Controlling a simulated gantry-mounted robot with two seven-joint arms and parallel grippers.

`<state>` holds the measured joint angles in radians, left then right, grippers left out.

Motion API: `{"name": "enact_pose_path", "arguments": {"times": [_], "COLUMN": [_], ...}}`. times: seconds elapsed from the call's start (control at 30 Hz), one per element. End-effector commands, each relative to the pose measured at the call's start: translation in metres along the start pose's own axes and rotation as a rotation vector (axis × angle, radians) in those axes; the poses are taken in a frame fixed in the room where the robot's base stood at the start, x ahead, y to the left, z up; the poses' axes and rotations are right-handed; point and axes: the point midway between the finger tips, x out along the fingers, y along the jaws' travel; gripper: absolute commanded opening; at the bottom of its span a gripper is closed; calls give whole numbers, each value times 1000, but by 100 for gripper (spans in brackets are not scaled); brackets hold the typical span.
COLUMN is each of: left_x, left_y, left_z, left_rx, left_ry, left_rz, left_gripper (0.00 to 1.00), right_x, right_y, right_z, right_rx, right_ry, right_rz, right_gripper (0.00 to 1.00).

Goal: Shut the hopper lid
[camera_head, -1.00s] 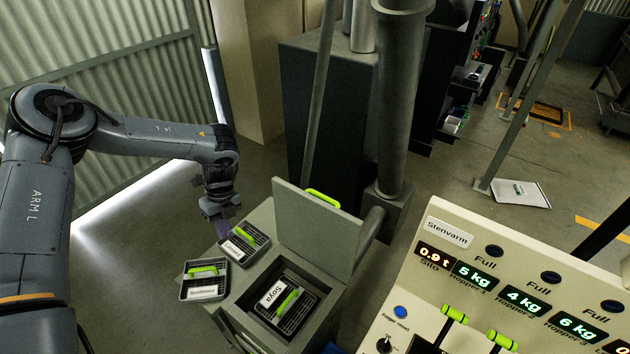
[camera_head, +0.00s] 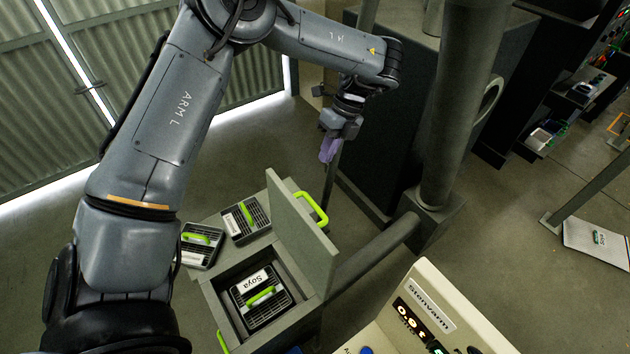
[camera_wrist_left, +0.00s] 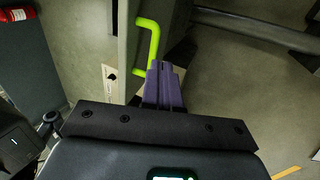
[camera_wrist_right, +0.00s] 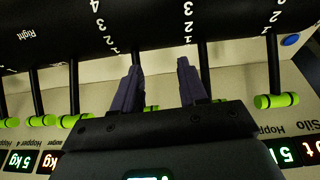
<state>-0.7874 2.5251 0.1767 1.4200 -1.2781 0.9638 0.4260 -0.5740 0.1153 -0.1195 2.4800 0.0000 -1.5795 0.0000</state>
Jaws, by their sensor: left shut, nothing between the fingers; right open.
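The hopper lid (camera_head: 298,234) stands open and upright on the right side of the hopper (camera_head: 213,292). Its green handle (camera_head: 311,209) is on the far face, away from the opening. My left gripper (camera_head: 328,152) is shut and empty, above and beyond the lid in the head view. In the left wrist view its purple fingers (camera_wrist_left: 163,86) appear close beside the lid's green handle (camera_wrist_left: 148,45); I cannot tell whether they touch. My right gripper (camera_wrist_right: 161,84) is open and empty in front of a row of green-tipped levers, and is not in the head view.
A grate labelled Soya (camera_head: 262,298) lies in the hopper opening. Two more grates, one (camera_head: 246,220) and another (camera_head: 201,246), lie beside it. A thick pipe (camera_head: 462,110) and the control panel (camera_head: 428,312) stand to the right.

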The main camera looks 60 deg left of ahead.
Motion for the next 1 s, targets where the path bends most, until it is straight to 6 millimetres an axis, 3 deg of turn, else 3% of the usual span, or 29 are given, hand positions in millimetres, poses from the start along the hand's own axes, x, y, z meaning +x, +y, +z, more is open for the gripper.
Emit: {"name": "enact_pose_path", "arguments": {"times": [0.27, 0.6, 0.8, 1.0], "left_x": [36, 98, 102, 108], "left_y": [1, 2, 28, 37], "left_z": [0, 0, 0, 0], "left_rx": [3, 0, 0, 0], "left_ry": [4, 4, 3, 1], "left_rz": [4, 3, 0, -1], "left_gripper": [0, 0, 0, 0], "right_x": [-4, -19, -36, -40], "right_y": [0, 2, 2, 1], "right_z": [4, -2, -8, -10], "right_rx": [-6, -9, -7, -4], "right_ry": [-15, -11, -8, -7], "right_rz": [2, 4, 4, 1], "right_gripper": [43, 43, 43, 43]}}
